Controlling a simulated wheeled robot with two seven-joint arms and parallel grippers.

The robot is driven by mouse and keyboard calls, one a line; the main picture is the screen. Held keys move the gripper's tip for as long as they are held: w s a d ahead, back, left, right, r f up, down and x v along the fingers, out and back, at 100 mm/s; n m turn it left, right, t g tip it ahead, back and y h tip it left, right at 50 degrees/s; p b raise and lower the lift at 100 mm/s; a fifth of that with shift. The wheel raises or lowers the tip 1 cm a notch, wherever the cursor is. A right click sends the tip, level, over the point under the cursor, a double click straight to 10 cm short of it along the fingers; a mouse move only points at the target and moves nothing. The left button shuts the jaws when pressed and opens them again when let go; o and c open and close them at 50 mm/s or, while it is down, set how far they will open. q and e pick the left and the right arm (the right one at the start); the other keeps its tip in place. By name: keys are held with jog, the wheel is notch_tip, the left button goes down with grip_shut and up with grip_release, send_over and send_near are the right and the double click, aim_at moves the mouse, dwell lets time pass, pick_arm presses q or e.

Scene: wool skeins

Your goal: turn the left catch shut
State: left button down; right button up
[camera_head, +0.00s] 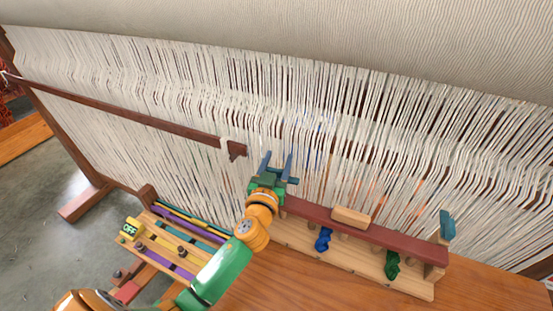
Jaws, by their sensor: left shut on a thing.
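A long rack with a dark red bar (330,218) stands on the wooden table in front of the loom. A teal right catch (447,225) stands upright at the bar's right end. My left gripper (277,160) is at the bar's left end, its two blue-grey fingers pointing up toward the warp threads. It is shut on the left catch, which is mostly hidden by the gripper, so I cannot tell its angle. A blue skein (323,239) and a green skein (392,265) hang under the bar. My right gripper is out of view.
A pale wooden block (351,217) sits on the bar. White warp threads (200,100) rise close behind the rack. The table (300,285) is clear in front of the rack.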

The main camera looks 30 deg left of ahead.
aim_at(278, 170)
pick_arm(q)
jog(key=m+h, duration=0.1)
jog(key=m+h+p, duration=0.1)
jog(key=h, duration=0.2)
jog(key=shift+d+r+m+t, duration=0.15)
jog(key=shift+d+m+t, duration=0.15)
jog(key=shift+m, duration=0.1)
jog(key=m+h, duration=0.1)
jog(key=h, duration=0.1)
jog(key=d+m+g+h, duration=0.1)
jog(key=m+h, duration=0.1)
jog(key=h, duration=0.1)
jog(key=m+h, duration=0.2)
jog(key=h, duration=0.1)
jog(key=shift+d+f+g, duration=0.15)
jog(key=shift+f+g, duration=0.1)
jog(key=shift+g, duration=0.15)
jog(key=m+g+h+b, duration=0.1)
jog(key=h+b, duration=0.1)
jog(key=m+g+h+b, duration=0.2)
jog(key=s+d+m+g+h+b, duration=0.1)
jog(key=h+b, duration=0.1)
jog(key=shift+f+m, duration=0.15)
jog(key=shift+m, duration=0.25)
jog(key=g+b, duration=0.1)
jog(key=m+g+h+b, duration=0.1)
jog(key=shift+s+d+r+m+b, duration=0.2)
jog(key=shift+r+m+b, duration=0.1)
jog(key=shift+b, duration=0.1)
jog(key=shift+g+h, duration=0.3)
